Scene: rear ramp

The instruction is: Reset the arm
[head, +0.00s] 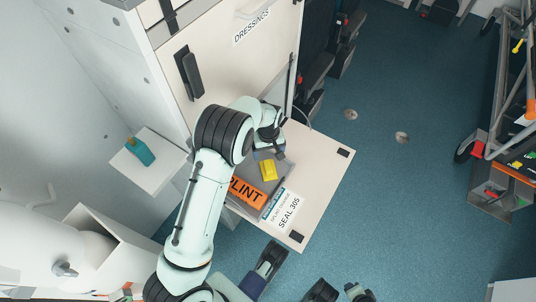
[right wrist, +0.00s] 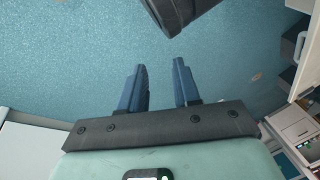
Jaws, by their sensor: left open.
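My left arm reaches up from the bottom of the head view and bends over a lowered cream flap (head: 325,160). My left gripper (head: 268,154) points down over the flap, just above a yellow block (head: 268,171) on a grey surface. It is open; its fingers are small and partly hidden, and I cannot tell whether they touch the block. In the right wrist view, my right gripper (right wrist: 160,68) has its two blue fingers apart, with nothing between them, above the blue floor.
A wheeled stretcher (head: 505,110) is at right. Blue floor (head: 400,220) is open between.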

